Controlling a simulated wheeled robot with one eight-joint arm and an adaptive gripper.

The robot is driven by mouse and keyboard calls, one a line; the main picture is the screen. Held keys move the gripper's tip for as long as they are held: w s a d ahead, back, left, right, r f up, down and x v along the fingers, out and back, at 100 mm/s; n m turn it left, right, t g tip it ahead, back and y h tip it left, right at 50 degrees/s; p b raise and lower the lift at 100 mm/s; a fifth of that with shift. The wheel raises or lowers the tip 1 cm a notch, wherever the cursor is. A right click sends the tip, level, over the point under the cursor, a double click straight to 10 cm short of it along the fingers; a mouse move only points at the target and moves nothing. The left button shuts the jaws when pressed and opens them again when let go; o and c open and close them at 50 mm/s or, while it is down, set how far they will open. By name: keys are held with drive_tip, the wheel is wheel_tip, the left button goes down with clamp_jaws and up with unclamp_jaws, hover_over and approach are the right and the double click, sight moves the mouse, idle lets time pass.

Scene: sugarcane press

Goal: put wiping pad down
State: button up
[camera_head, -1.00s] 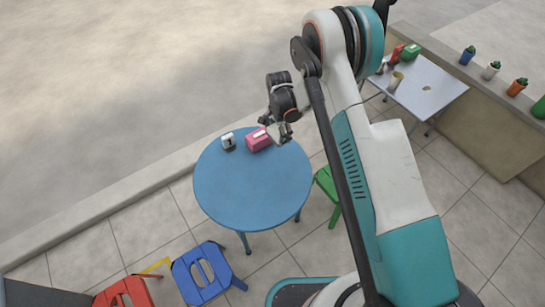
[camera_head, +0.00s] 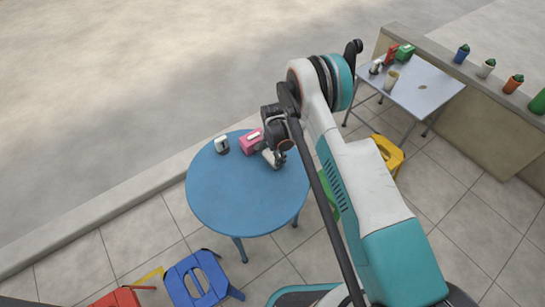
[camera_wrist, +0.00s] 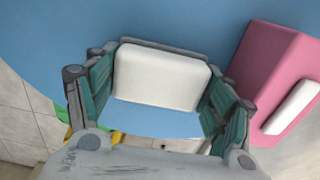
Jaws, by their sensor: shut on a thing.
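The wiping pad (camera_wrist: 161,76) is white with a grey edge and sits between my gripper's fingers in the wrist view. My gripper (camera_wrist: 158,92) is shut on it, with a green-lined finger at each side. A light blue strip shows below the white face; I cannot tell if it is pad or table. In the head view my gripper (camera_head: 273,151) is low at the blue round table's (camera_head: 245,200) far right part, with a pale bit of the pad (camera_head: 269,159) at its tip. Whether the pad touches the table is unclear.
A pink box (camera_head: 251,142) with a white top piece stands close beside my gripper, and to the right in the wrist view (camera_wrist: 270,75). A small white-and-dark container (camera_head: 221,145) stands farther left. The table's near half is clear. Stools surround it.

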drive_tip(key=shift+r, duration=0.1)
drive_tip(key=shift+f, duration=0.2)
drive_tip(key=o, duration=1.1)
drive_tip(key=shift+r, duration=0.1)
